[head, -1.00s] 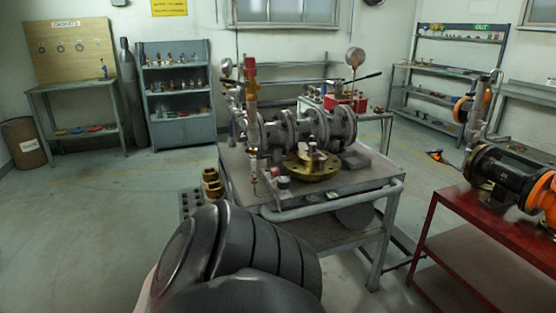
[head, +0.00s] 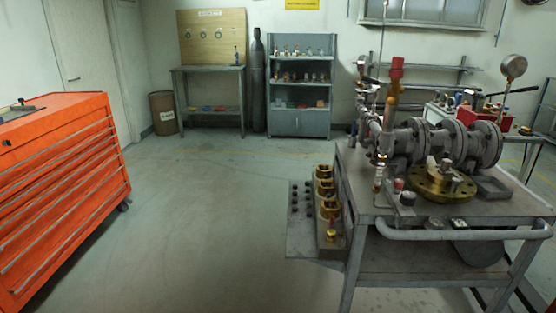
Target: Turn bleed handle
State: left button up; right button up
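The gate valve assembly (head: 440,143) lies on a grey metal cart (head: 450,221) at the right of the head view. A vertical pipe with a red top (head: 397,70) rises at its left end. Thin dark levers show near the gauges, one at the upper left (head: 371,80) and one at the upper right (head: 512,91). I cannot tell which part is the bleed handle. A brass flange (head: 441,184) lies flat on the cart top in front of the valve. Neither of my grippers is in view.
An orange drawer cabinet (head: 62,185) stands at the left. A side shelf with brass fittings (head: 326,205) juts from the cart's left side. A bench, gas cylinder and shelf unit (head: 300,85) line the back wall. The floor (head: 215,215) between cabinet and cart is clear.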

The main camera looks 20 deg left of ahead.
aim_at(392, 166)
jog(key=u, duration=0.5)
jog(key=i, duration=1)
